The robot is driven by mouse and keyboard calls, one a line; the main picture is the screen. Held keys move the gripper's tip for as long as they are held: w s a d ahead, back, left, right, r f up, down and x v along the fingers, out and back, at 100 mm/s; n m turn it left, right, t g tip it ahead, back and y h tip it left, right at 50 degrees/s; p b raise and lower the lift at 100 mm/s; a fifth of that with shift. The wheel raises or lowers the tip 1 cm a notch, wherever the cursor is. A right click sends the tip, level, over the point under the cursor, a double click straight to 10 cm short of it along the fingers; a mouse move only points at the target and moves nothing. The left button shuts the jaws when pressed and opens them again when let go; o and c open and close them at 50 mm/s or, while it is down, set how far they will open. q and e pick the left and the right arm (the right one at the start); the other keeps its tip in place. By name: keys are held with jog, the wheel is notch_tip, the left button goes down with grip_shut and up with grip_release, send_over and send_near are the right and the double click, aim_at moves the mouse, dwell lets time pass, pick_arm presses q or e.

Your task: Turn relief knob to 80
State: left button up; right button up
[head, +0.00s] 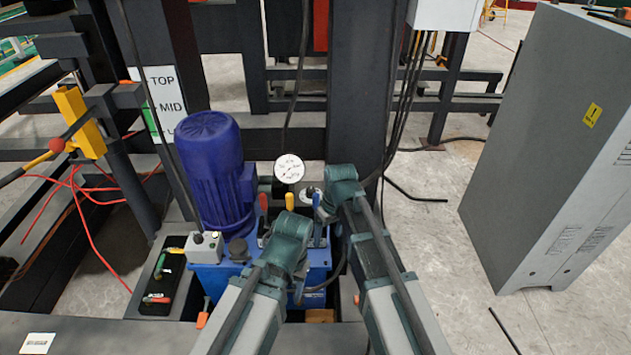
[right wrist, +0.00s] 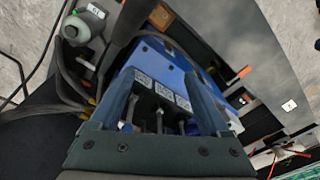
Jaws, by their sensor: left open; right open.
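The blue hydraulic unit (head: 318,272) stands at the middle of the head view, with a tall dark-blue motor (head: 212,160). A round white gauge (head: 289,169) faces me above the valve levers (head: 290,201). A small grey cylinder with a white label, perhaps the relief knob (right wrist: 84,24), shows at upper left in the right wrist view. My right gripper (head: 326,207) is over the unit's right side; its fingers (right wrist: 164,78) are spread and empty, with the valve block between them in view. My left gripper (head: 290,224) is lower, in front of the levers, its fingertips largely hidden.
A dark post (head: 354,100) rises behind my right gripper.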

jog(key=w+d+r+n+t+y+p, duration=0.1)
jog(key=w+r, duration=0.1)
jog(key=w, duration=0.6)
jog(key=w+d+r+n+y+p, duration=0.1)
jog(key=w+d+r, duration=0.1)
jog(key=w, duration=0.6)
jog(key=r+n+y, duration=0.1)
jog(key=n, duration=0.2)
send_over(312, 190)
jog(key=s+d, duration=0.3)
jog(key=d, duration=0.2)
pick_arm(q)
notch_tip(312, 190, up, 4)
jog(key=shift+f, duration=0.25)
pick_arm(e)
jog(key=shift+w+a+t, duration=0.15)
jog(key=shift+t, duration=0.25)
pick_arm(q)
jog(key=shift+f, duration=0.1)
pick_arm(e)
jog(key=shift+f, duration=0.1)
jog(key=b+x, duration=1.2)
jog(key=x, duration=0.1)
jog(key=shift+f+b, duration=0.35)
pick_arm(q)
notch_tip(312, 190, down, 13)
jog(key=shift+r, duration=0.2)
pick_arm(e)
jog(key=shift+a, duration=0.1)
grip_shut()
